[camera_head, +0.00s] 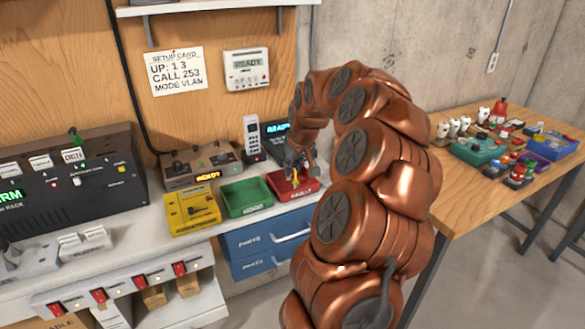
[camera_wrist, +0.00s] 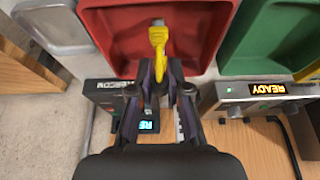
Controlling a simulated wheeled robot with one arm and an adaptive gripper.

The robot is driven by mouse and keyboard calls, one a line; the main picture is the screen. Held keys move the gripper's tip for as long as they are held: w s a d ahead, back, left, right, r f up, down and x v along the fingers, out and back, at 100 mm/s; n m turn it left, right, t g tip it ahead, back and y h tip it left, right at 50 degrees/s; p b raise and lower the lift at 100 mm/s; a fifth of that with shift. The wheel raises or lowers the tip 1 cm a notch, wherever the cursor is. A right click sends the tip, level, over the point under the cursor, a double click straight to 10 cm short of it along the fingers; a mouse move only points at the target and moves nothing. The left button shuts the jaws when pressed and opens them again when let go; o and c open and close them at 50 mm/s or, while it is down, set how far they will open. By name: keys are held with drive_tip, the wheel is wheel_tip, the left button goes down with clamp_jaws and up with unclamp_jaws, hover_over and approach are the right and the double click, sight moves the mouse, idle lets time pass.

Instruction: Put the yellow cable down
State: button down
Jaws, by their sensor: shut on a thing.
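The yellow cable (camera_wrist: 158,38) shows in the wrist view as a short yellow plug end with a grey tip. My gripper (camera_wrist: 160,84) is shut on it, and the plug points away from the fingers over the red tray (camera_wrist: 112,27). In the head view my gripper (camera_head: 299,163) is above the red tray (camera_head: 311,190), and a small bit of yellow cable (camera_head: 296,181) shows below the fingers. I cannot tell whether the cable touches the tray floor. My arm hides part of the tray's right side.
A green tray (camera_head: 246,198) stands left of the red tray, with a yellow device (camera_head: 192,208) beyond it. Behind are a grey box reading READY (camera_head: 203,167), a handset (camera_head: 252,136) and a dark display unit (camera_head: 283,140). A wooden table (camera_head: 470,200) with small items stands at right.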

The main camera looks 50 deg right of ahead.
drive_tip(key=shift+f, duration=0.1)
drive_tip(key=c, duration=1.1)
unclamp_jaws()
drive_tip(key=shift+c, duration=0.2)
drive_tip(key=shift+r+p, duration=0.8)
drive_tip(key=b+v, duration=0.3)
drive_tip(key=v, duration=0.9)
drive_tip(key=s+a+f+n+g+y, duration=0.1)
drive_tip(key=s+a+f+n, duration=0.1)
drive_tip(key=a, duration=1)
drive_tip(key=s+a+f+n+g+y, duration=0.1)
drive_tip(key=s+a+f+n, duration=0.15)
drive_tip(key=a, duration=1.05)
drive_tip(key=s+a+f+g, duration=0.1)
drive_tip(key=s+a+f, duration=0.2)
drive_tip(key=s, duration=0.4)
drive_tip(key=s+a+f+g, duration=0.1)
drive_tip(key=s+a+f, duration=0.3)
drive_tip(key=s, duration=0.3)
drive_tip(key=s+a+f+g, duration=0.2)
drive_tip(key=s+a+f, duration=0.1)
drive_tip(key=s, duration=0.4)
drive_tip(key=shift+a+f+m+h, duration=0.3)
drive_tip(key=shift+a+f+m, duration=0.05)
drive_tip(key=shift+a, duration=0.15)
